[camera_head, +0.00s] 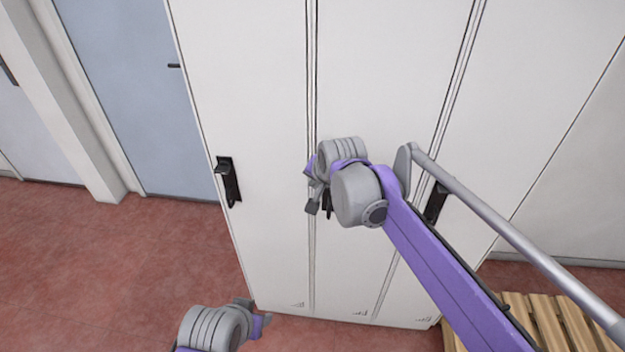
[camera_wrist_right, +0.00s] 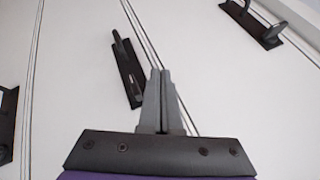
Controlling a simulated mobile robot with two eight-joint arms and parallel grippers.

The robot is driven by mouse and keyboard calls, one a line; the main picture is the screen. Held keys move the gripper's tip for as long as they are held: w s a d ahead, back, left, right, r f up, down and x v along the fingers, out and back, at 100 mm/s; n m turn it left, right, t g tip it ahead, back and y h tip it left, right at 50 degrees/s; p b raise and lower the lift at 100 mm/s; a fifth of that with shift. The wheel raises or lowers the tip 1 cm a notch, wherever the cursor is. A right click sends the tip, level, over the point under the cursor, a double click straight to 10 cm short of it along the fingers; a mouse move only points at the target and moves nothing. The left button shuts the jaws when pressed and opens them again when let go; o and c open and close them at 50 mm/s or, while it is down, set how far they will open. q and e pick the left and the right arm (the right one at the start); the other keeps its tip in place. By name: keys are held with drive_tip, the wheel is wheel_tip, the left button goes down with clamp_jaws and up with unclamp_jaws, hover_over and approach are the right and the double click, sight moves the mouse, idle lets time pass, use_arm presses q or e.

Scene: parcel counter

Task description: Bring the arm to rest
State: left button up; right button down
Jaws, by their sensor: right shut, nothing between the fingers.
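My right arm (camera_head: 450,265), purple and grey, reaches up from the lower right in the head view. Its gripper (camera_head: 314,200) is in front of the white locker's middle door. In the right wrist view the gripper's two grey fingers (camera_wrist_right: 161,75) are pressed together with nothing between them. A black door handle (camera_wrist_right: 127,70) lies just left of the fingertips; I cannot tell whether they touch. My left arm's grey wrist (camera_head: 215,327) shows at the bottom of the head view, low in front of the locker; its gripper (camera_head: 258,318) shows only partly, its fingers unclear.
The tall white locker (camera_head: 255,90) has shut doors with black handles, one on the left door (camera_head: 228,182) and one on the right (camera_head: 436,203). A wooden pallet (camera_head: 545,318) lies at the lower right. A blue door (camera_head: 130,80) stands left. The red floor (camera_head: 100,270) there is clear.

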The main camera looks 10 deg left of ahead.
drive_tip(key=s+a+r, duration=0.3)
drive_tip(key=s+r, duration=0.3)
drive_tip(key=r, duration=0.2)
drive_tip(key=s+d+f+n+h, duration=0.1)
drive_tip(key=s+d+f, duration=0.2)
drive_tip(key=d, duration=0.5)
drive_tip(key=s+d+f+h, duration=0.1)
drive_tip(key=s+d+f, duration=0.2)
drive_tip(key=d, duration=0.6)
use_arm(q)
drive_tip(key=shift+r, duration=0.1)
use_arm(e)
drive_tip(key=s+d+f+n+h, duration=0.1)
drive_tip(key=s+d+f+n, duration=0.1)
drive_tip(key=s+d+f, duration=1.1)
drive_tip(key=s+f, duration=0.1)
drive_tip(key=s, duration=0.2)
drive_tip(key=shift+s+d+f+g+h, duration=0.2)
drive_tip(key=shift+s+d+g+h, duration=0.1)
drive_tip(key=shift+s+d, duration=0.1)
use_arm(q)
drive_tip(key=shift+s, duration=0.1)
